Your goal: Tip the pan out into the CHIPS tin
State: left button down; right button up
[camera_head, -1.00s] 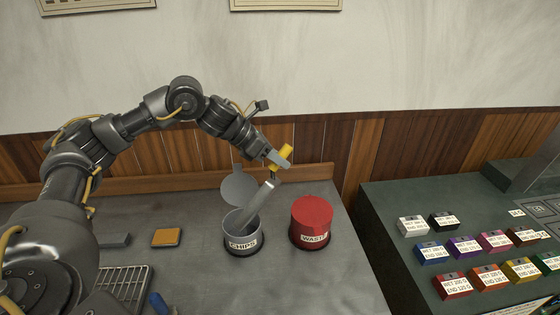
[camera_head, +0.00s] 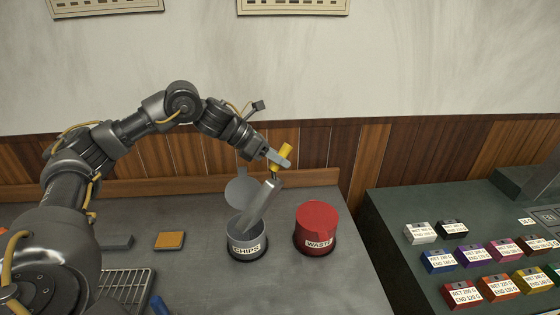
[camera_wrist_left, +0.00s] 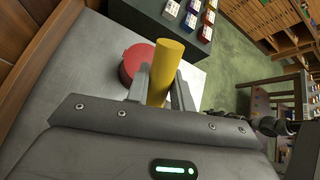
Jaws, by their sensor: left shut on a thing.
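My left gripper (camera_head: 279,160) is shut on the yellow handle (camera_head: 284,152) of the grey metal pan (camera_head: 261,205). The yellow handle also shows between the fingers in the left wrist view (camera_wrist_left: 165,72). The pan is steeply tilted, its lower end down at the mouth of the CHIPS tin (camera_head: 247,249). The tin is grey and open, with its round lid (camera_head: 242,190) standing up behind it. I cannot tell whether anything is left in the pan, and the tin's contents are mostly hidden. My right gripper is out of view.
A red WASTE tin (camera_head: 317,224) with its lid closed stands just right of the CHIPS tin. An orange block (camera_head: 169,240) and a wire rack (camera_head: 128,287) lie to the left. Several coloured labelled boxes (camera_head: 470,250) stand on the green counter at right.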

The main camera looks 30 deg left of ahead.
pick_arm(q)
jog(key=shift+a, duration=0.15)
jog(key=shift+a+r+h+b, duration=0.2)
jog(key=shift+a+h+b, duration=0.2)
jog(key=shift+a+b, duration=0.3)
jog(key=shift+a, duration=0.15)
dwell(0.4)
jog(key=shift+a+r+n+h+b, duration=0.15)
jog(key=shift+a+n+h+b, duration=0.15)
jog(key=shift+a+h+b, duration=0.3)
jog(key=shift+a, duration=0.1)
jog(key=shift+a, duration=0.15)
